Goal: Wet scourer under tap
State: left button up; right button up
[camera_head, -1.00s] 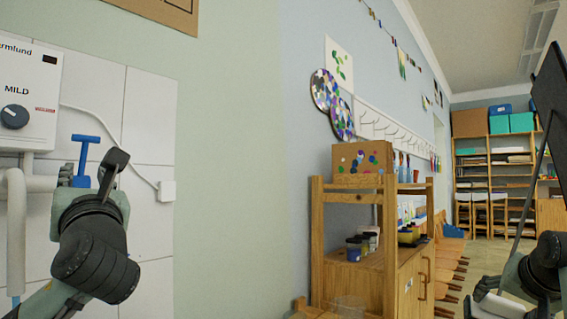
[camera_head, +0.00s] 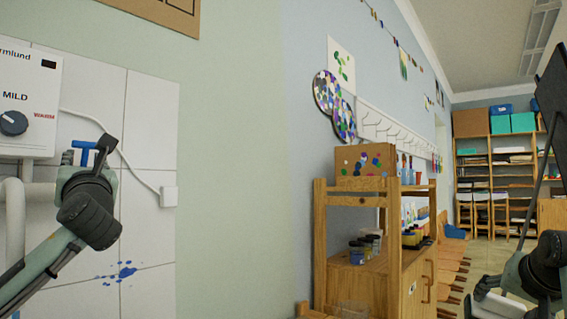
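A blue T-shaped tool (camera_head: 86,146), perhaps the scourer, is upright between the fingers of my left gripper (camera_head: 88,156). The gripper appears closed around its stem, and the fingers hide its lower part. No tap spout or basin is clearly visible. Pale pipes (camera_head: 14,225) run below the heater. My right arm shows at the lower right edge; its gripper end (camera_head: 487,287) is small and beside a white piece (camera_head: 502,306), and its finger state is unclear.
Blue paint splatter (camera_head: 124,271) marks the tiles. A white cable (camera_head: 118,147) runs to a wall socket (camera_head: 168,196). A wooden shelf unit (camera_head: 320,240) with jars (camera_head: 357,252) stands right of centre. A dark easel-like panel (camera_head: 553,85) is at the right edge.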

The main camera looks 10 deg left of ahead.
pick_arm(q)
jog(key=shift+w+a+r, duration=0.1)
jog(key=shift+w+a, duration=0.05)
grip_shut()
dwell(0.4)
